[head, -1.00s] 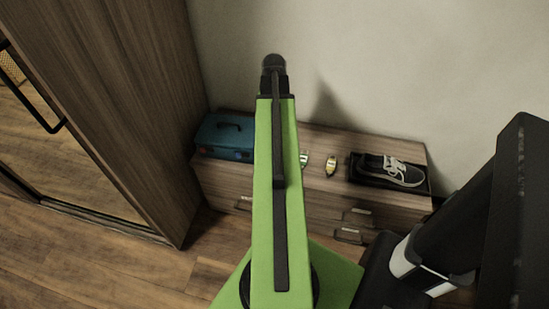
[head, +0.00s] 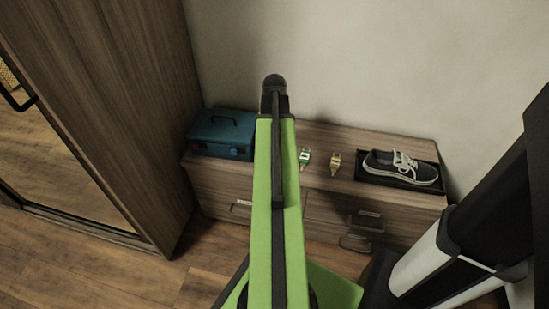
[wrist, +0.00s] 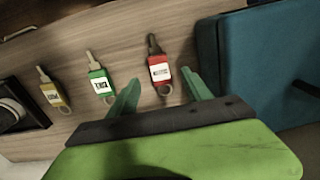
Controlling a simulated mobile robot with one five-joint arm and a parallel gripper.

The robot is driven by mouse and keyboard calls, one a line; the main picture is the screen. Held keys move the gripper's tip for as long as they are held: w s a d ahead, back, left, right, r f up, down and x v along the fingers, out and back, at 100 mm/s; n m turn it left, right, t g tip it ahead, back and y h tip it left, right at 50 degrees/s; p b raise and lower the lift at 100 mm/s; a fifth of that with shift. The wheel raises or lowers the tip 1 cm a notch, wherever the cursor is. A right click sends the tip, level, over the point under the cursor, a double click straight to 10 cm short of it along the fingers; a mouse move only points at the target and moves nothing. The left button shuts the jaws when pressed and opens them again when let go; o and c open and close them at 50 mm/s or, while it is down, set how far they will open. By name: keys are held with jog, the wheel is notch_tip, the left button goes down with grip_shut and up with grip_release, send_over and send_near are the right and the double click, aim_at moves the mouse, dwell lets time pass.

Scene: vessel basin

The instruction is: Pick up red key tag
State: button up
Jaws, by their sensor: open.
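The red key tag (wrist: 160,73) lies on the wooden cabinet top in the wrist view, with a white label, a dark key end and a metal ring. My gripper (wrist: 157,88) is open, with its two green fingers on either side of the tag's ring end in the picture. I cannot tell how high the fingers are above the top. In the head view my green arm covers the area between the teal box and the green tag, and the red tag does not show there.
A green key tag (wrist: 99,82) and a yellow key tag (wrist: 54,93) lie left of the red one. A teal box (head: 223,134) stands on the cabinet's left, a shoe (head: 400,166) on a black tray (head: 368,176) on its right. A tall wardrobe (head: 120,100) stands at left.

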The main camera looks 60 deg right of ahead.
notch_tip(320, 180, down, 5)
jog(key=b, duration=0.4)
jog(key=shift+s+a+r, duration=0.1)
jog(key=shift+a, duration=0.05)
jog(key=shift+r, duration=0.2)
jog(key=shift+c, duration=0.2)
grip_shut()
